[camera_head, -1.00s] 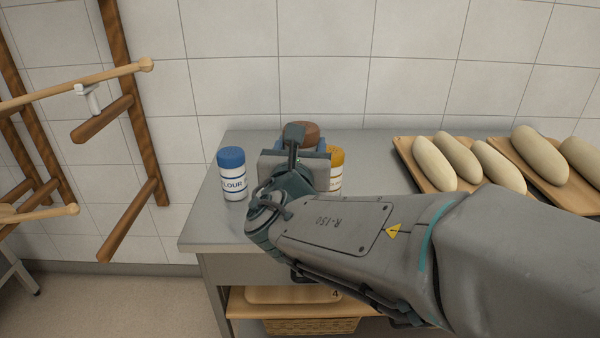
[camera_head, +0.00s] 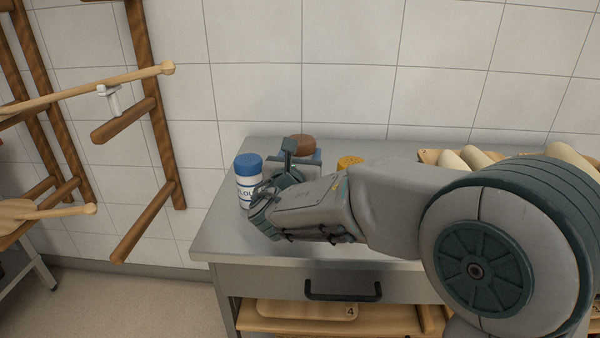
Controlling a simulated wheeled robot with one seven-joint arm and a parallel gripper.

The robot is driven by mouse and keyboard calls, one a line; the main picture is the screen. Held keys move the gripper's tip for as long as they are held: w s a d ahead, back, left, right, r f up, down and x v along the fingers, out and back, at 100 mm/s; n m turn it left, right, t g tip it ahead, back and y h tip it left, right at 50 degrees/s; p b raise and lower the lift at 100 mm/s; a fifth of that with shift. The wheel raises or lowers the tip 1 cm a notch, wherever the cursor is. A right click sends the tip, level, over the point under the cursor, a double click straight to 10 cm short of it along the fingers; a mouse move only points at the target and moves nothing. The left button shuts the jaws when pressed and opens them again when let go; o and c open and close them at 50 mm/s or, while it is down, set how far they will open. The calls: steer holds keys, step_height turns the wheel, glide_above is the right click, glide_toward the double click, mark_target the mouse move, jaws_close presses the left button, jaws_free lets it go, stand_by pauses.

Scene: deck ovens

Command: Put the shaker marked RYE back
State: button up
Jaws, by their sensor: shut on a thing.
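A shaker with a brown lid (camera_head: 303,142) stands at the back of the steel table, between a blue-lidded shaker and a yellow-lidded one. Its body and label are hidden behind my gripper, so I cannot read RYE on it. My gripper (camera_head: 302,157) is shut on this shaker. I cannot tell whether its base touches the table. The blue-lidded shaker (camera_head: 247,180) is to the left, with part of a FLOUR label showing. Only the lid of the yellow-lidded shaker (camera_head: 350,162) shows, on the right behind my arm.
The steel table (camera_head: 228,235) has bare room at its front left and a drawer with a black handle (camera_head: 343,292). Loaves (camera_head: 482,157) on boards lie at the back right, partly behind my arm. A wooden rack (camera_head: 150,110) with peels stands at the left.

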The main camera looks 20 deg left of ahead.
steer(key=shift+w+a+f+b, duration=0.1)
steer(key=shift+f+b, duration=0.35)
steer(key=shift+f, duration=1.6)
steer(key=shift+f, duration=0.15)
steer(key=o, duration=1.3)
steer(key=shift+s+r, duration=0.2)
steer(key=shift+s, duration=0.05)
steer(key=s, duration=0.7)
steer(key=s+d, duration=0.1)
steer(key=s, duration=0.3)
steer(key=shift+s, duration=0.25)
